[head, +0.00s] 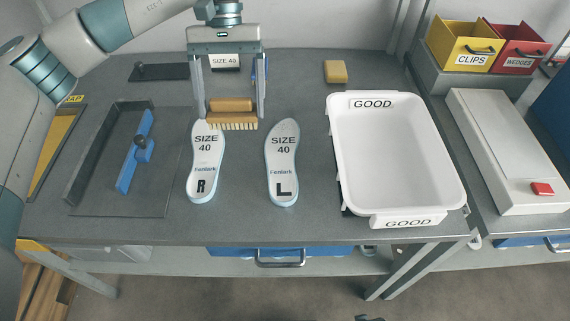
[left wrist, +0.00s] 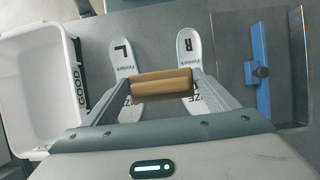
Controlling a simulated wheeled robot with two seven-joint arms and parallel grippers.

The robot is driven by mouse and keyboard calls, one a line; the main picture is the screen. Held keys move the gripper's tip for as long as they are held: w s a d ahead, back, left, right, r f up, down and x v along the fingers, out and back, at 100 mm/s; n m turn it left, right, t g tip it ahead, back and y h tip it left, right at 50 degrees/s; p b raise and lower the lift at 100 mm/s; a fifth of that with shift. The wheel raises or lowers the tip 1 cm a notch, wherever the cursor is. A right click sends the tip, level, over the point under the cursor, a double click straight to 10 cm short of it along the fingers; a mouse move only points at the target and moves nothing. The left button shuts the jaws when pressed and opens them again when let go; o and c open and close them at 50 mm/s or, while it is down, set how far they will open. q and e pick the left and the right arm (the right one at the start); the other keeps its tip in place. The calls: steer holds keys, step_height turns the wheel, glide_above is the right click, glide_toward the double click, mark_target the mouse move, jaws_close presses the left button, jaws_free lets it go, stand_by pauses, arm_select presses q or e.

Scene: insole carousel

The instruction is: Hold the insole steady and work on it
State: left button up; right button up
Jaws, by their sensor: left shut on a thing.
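Two white insoles lie flat on the grey bench, both printed SIZE 40 and Fenlark. The R insole (head: 205,165) is on the left in the head view and the L insole (head: 282,165) is to its right. They also show in the left wrist view, L (left wrist: 123,58) and R (left wrist: 188,55). My left gripper (head: 231,112) is shut on a wooden brush (head: 232,121) with pale bristles pointing down. The brush is at the top end of the R insole; whether it touches cannot be told. The wrist view shows the brush handle (left wrist: 161,84) between the fingers. My right gripper is not in view.
A white bin marked GOOD (head: 401,107) stands right of the insoles. A dark tray with a blue bar (head: 136,152) is at left. A yellow block (head: 336,72) lies behind. Yellow CLIPS (head: 461,48) and red (head: 516,50) bins stand at back right.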

arm_select(q)
steer(key=w+d, duration=0.2)
steer(key=w+d+r, duration=0.1)
steer(key=w+d, duration=0.1)
steer(key=shift+b, duration=0.35)
steer(key=w+d+r+p, duration=0.1)
steer(key=w+d+p, duration=0.1)
steer(key=w+d, duration=0.4)
steer(key=shift+r+p, duration=0.2)
steer(key=shift+p, duration=0.1)
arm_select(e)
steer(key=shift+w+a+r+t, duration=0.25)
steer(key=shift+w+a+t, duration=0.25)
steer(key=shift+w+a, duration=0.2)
arm_select(q)
steer(key=shift+w, duration=0.1)
